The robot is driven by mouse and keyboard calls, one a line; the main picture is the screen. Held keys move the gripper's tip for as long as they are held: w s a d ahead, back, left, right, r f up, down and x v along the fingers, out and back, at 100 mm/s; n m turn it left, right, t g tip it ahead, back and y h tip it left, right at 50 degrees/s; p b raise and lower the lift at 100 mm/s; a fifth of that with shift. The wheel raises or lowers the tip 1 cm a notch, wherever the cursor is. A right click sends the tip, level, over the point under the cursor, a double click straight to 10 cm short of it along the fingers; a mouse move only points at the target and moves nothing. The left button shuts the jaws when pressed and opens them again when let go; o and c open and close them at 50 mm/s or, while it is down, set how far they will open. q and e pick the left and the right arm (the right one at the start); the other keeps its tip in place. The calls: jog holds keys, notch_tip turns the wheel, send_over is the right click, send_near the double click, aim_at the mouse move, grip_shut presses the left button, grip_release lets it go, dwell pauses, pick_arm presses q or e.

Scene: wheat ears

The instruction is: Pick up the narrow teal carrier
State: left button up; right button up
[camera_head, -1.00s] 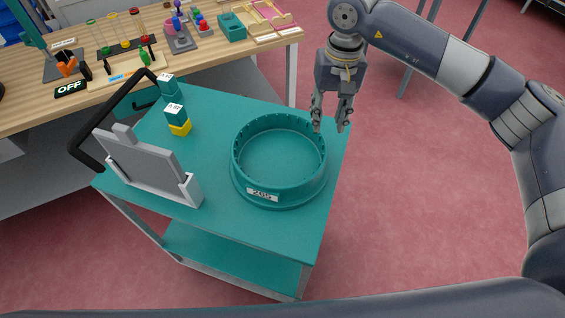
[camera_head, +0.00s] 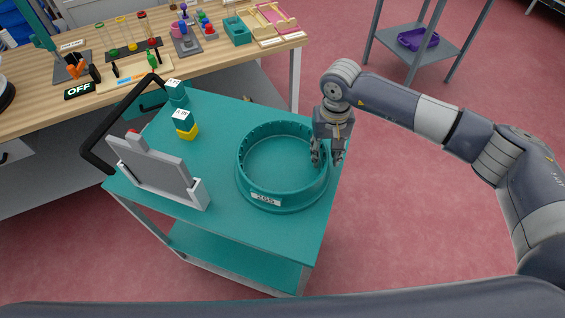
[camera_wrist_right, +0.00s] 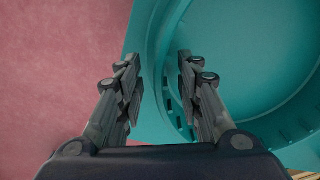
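A round teal carrier (camera_head: 268,193) with a raised wall and a white label reading 265 sits on the teal cart top. Its wall also fills the right and middle of the right wrist view (camera_wrist_right: 160,45). My right gripper (camera_head: 327,160) points down at the carrier's right side. In the wrist view the right gripper (camera_wrist_right: 157,80) has its fingers apart, one on each side of the near wall, with nothing clamped. Whether the fingertips touch the wall cannot be told. My left gripper is not in view.
The teal cart (camera_head: 225,225) also holds a grey upright panel (camera_head: 155,170) and small teal and yellow blocks (camera_head: 186,125). A wooden table (camera_head: 215,57) with many small items stands behind. A shelf with a purple tray (camera_head: 418,39) is at the back right.

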jog(key=shift+c, duration=0.5)
grip_shut()
jog(key=shift+w+r, duration=0.1)
